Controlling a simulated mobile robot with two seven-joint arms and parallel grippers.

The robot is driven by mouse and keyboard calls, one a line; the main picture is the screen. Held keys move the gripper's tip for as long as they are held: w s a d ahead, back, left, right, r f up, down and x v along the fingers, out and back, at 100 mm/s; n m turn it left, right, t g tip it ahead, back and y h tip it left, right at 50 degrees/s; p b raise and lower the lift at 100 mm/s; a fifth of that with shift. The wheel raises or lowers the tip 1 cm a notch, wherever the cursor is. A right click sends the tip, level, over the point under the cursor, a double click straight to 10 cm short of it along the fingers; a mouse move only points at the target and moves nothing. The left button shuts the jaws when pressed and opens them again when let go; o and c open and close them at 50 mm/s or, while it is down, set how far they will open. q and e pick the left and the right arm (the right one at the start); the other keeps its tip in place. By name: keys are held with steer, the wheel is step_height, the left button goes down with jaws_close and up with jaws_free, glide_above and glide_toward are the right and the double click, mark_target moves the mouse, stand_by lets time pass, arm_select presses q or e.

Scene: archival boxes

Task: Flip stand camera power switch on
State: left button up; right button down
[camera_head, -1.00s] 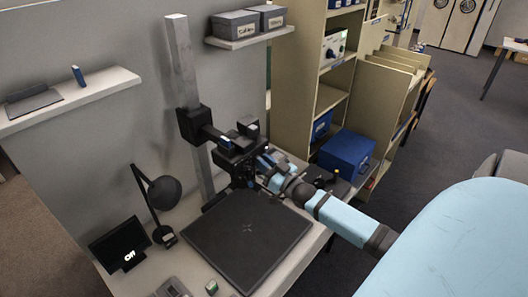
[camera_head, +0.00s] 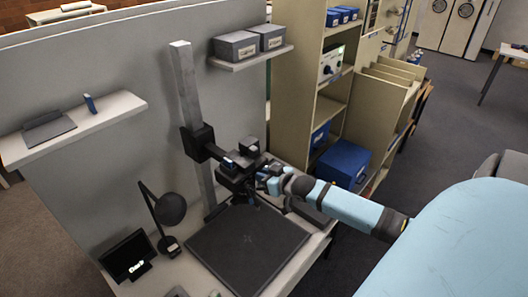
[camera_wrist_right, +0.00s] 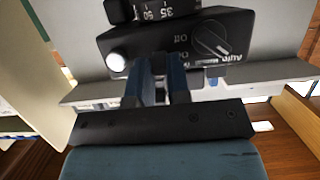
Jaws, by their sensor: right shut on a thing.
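The stand camera (camera_head: 238,172) is a black body on an arm of the grey upright column (camera_head: 187,90), above the dark baseboard (camera_head: 247,245). My right gripper (camera_head: 264,178) is at the camera's right side. In the right wrist view the camera body (camera_wrist_right: 240,40) shows a dial, a white round button and on/off lettering that appears upside down. My right gripper's dark blue fingers (camera_wrist_right: 160,72) are close together beside the lettering, shut on a small part, likely the power switch. The fingers hide it, so its position cannot be seen. My left gripper is not in view.
A desk lamp (camera_head: 168,208) and a small screen with white text (camera_head: 127,257) stand left of the baseboard. Shelving with blue boxes (camera_head: 344,163) is close behind my right arm. A wall shelf (camera_head: 250,57) holds grey boxes.

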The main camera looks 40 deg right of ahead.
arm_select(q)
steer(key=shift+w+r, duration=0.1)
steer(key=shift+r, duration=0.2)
arm_select(e)
steer(key=c, duration=1.1)
jaws_free()
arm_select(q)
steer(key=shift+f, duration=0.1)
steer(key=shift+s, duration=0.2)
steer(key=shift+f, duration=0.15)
arm_select(e)
steer(key=shift+s, duration=0.15)
arm_select(q)
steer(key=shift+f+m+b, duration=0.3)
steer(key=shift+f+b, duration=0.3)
steer(key=shift+b, duration=0.45)
arm_select(e)
steer(key=shift+v, duration=6.8)
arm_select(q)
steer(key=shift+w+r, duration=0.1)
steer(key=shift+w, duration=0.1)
arm_select(e)
steer(key=shift+r, duration=0.15)
